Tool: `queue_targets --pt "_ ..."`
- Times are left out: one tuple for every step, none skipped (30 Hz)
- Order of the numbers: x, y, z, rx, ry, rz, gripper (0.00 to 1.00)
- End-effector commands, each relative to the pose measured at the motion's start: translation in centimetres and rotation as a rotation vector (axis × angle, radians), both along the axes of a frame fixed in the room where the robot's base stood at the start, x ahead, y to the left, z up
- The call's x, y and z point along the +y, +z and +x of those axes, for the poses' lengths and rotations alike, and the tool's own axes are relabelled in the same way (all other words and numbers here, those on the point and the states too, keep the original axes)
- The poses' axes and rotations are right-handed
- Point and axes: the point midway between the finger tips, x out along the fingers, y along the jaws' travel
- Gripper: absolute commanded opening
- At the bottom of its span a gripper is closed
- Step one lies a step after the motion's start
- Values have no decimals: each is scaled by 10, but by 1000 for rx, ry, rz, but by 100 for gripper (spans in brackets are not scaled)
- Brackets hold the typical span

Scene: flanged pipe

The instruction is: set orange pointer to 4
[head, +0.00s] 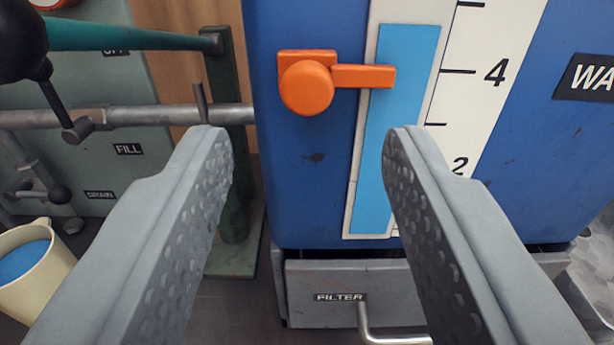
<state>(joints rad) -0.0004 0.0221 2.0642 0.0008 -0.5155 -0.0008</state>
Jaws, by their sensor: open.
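The orange pointer (308,87) is on the front of the blue tank (315,190), in the upper middle of the head view. It has a round knob and an arm that reaches right over the light-blue level strip (402,140). Its tip is about level with the 4 mark on the white scale (487,90), perhaps a touch below it. The scale also shows a 2 lower down. My gripper (310,135) is open and empty. Its grey fingers stand apart in the foreground, with their tips just below the pointer, one to each side, not touching it.
A grey drawer labelled FILTER (330,297) with a metal handle (385,335) is below the tank. At left are a green lever (130,38), a grey pipe (150,116), a panel with FILL and DRAIN labels, and a cream bucket (38,270) holding something blue.

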Motion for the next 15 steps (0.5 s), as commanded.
queue_targets --pt "0 1 -10 -1 0 0 44" --pt "0 1 -14 -1 0 0 44" --pt "0 1 -21 0 0 0 44" --pt "0 1 -26 -1 0 0 44" --pt "0 1 -31 -1 0 0 44" --pt "0 0 -37 0 0 0 44" --pt "0 1 -42 -1 0 0 44" --pt "0 1 -47 -1 0 0 44" --pt "0 1 -54 -1 0 0 44" --pt "0 0 -58 0 0 0 44" --pt "0 1 -63 -1 0 0 44" --pt "0 1 -69 -1 0 0 44" --pt "0 0 -74 -1 0 0 44" --pt "0 0 -78 -1 0 0 44" --pt "0 1 -84 -2 0 0 44"
